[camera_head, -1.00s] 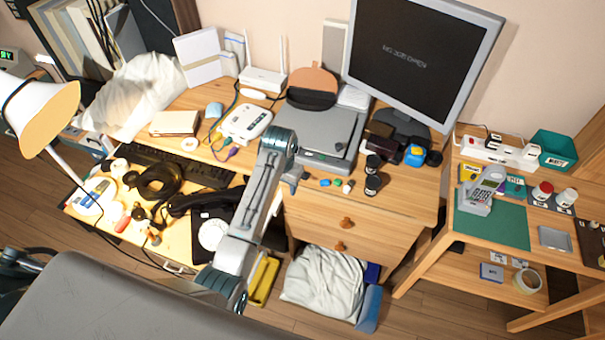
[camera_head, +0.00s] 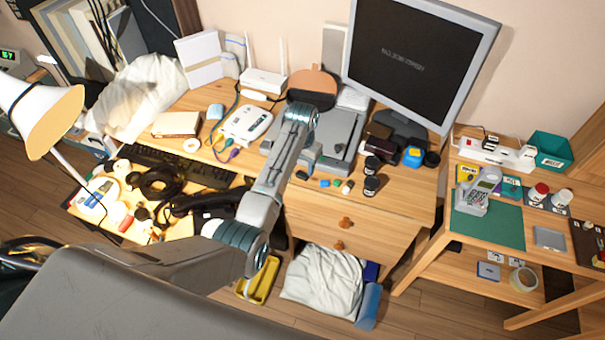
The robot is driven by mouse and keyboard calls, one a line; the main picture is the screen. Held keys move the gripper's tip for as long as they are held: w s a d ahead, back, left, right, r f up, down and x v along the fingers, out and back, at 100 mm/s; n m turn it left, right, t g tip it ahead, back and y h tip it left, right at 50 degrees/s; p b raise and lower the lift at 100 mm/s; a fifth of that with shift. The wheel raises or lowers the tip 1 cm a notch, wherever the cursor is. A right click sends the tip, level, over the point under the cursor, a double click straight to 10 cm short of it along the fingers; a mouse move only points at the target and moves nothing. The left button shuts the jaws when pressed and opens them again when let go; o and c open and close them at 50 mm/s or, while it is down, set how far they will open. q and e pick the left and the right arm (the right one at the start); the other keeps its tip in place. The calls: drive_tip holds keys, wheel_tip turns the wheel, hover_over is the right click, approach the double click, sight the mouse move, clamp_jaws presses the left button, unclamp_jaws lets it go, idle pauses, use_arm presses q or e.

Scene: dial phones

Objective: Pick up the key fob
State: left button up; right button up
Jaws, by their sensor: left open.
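I cannot tell for sure which item is the key fob. Several small items lie on the desk's front edge, among them a blue one (camera_head: 325,183), a green one (camera_head: 337,182) and a pale one (camera_head: 348,187). My left gripper (camera_head: 302,175) is open, just left of these small items and near the desk's front edge. It shows small and partly behind my arm, and I see nothing held in it. My right gripper is not in view.
Dark jars (camera_head: 371,186) stand right of the small items. A grey flatbed device (camera_head: 340,140) lies behind them, and a monitor (camera_head: 415,60) stands at the back. A keyboard (camera_head: 180,165) and black headphones (camera_head: 160,183) crowd the left. A side table (camera_head: 490,228) stands right.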

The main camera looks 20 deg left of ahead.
sight(302, 175)
use_arm(q)
drive_tip(key=shift+f+p, duration=0.3)
drive_tip(key=shift+f, duration=1.55)
drive_tip(key=c, duration=0.3)
